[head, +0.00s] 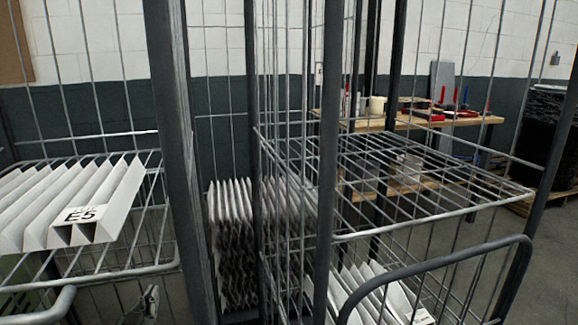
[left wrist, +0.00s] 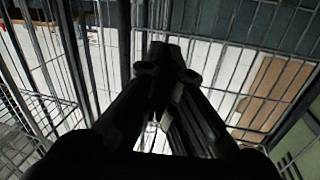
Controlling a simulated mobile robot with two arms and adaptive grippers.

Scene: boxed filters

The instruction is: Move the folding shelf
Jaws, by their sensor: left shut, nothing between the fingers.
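An empty wire folding shelf (head: 440,218) lies level across the right cart in the head view. A second wire shelf (head: 110,271) in the left cart is also level and carries white pleated filters (head: 75,205) with an E5 label. My left gripper (head: 150,301) is low at the bottom left of the head view, below the left shelf and partly hidden by wires. In the left wrist view its fingers (left wrist: 167,68) are dark and shut, with nothing between them. It is apart from the right shelf. My right gripper is out of view.
Dark cart posts (head: 180,150) and wire mesh stand close around. A tall stack of filters (head: 235,245) is in the middle, and more filters (head: 375,295) lie below the right shelf. A wooden workbench (head: 425,122) with tools stands behind.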

